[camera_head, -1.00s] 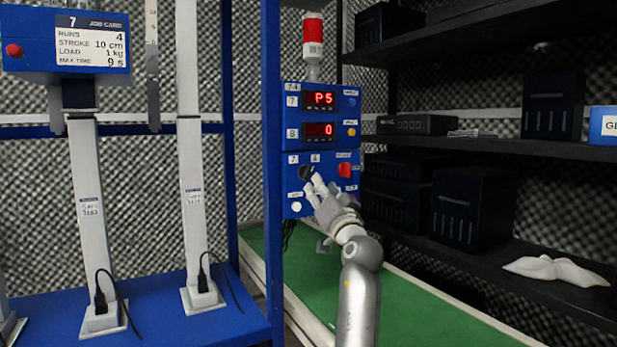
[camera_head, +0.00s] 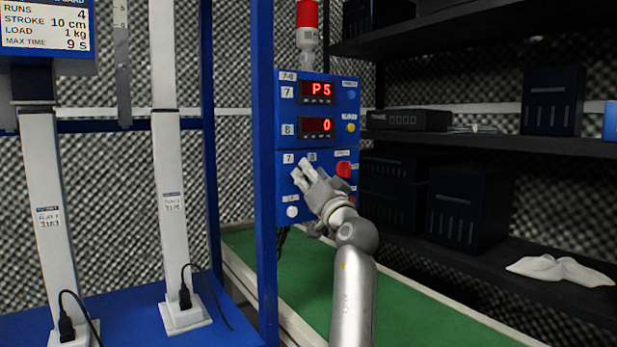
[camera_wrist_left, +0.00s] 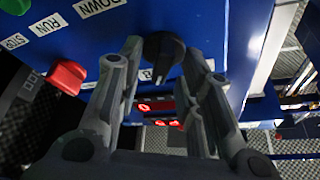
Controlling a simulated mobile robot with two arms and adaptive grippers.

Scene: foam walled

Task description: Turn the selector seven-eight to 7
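The blue control box (camera_head: 265,215) carries labels 7 and 8 above its selector. The selector is a black knob (camera_wrist_left: 163,48) in the left wrist view, with a label partly hidden below it. In the head view my fingers hide the knob. My left gripper (camera_head: 304,172) is at the box front, over the selector's place. In the wrist view the left gripper (camera_wrist_left: 163,62) is open, its fingers on either side of the knob with gaps visible. I cannot tell the knob's setting. My right gripper is not in view.
A red knob (camera_head: 344,169) sits right of the selector and a white button (camera_head: 292,212) below. A green button (camera_wrist_left: 129,3) shows in the wrist view. Dark shelves (camera_head: 480,142) stand to the right.

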